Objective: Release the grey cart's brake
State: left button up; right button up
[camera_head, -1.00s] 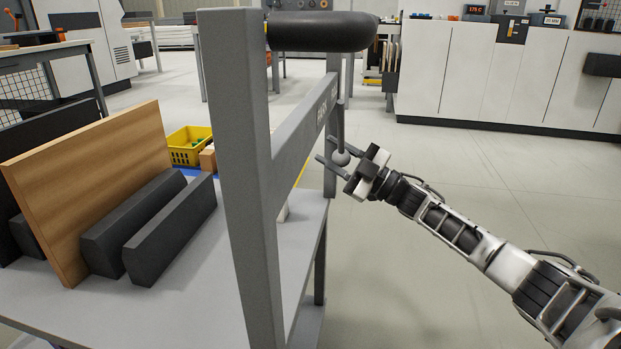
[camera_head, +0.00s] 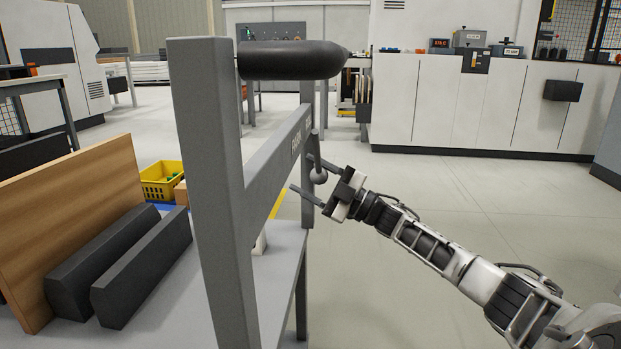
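The grey cart (camera_head: 206,180) stands at left, with a thick upright post, a slanting grey rail and a dark rounded push handle (camera_head: 292,60) at the top. My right gripper (camera_head: 300,173) reaches in from the right. My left gripper is not in view.
A brown wooden panel (camera_head: 75,215) and dark blocks (camera_head: 145,265) rest on the cart's deck. A yellow basket (camera_head: 160,182) lies beyond. White cabinets (camera_head: 490,105) line the back. The floor (camera_head: 440,200) right of the cart is clear.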

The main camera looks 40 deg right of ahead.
jog(key=shift+s+d+f, duration=0.15)
jog(key=shift+s, duration=0.1)
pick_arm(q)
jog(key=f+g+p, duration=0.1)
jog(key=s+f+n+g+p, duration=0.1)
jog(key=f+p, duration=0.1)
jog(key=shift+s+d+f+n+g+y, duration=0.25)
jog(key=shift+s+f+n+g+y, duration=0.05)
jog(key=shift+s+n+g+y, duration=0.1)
pick_arm(e)
jog(key=v, duration=1.5)
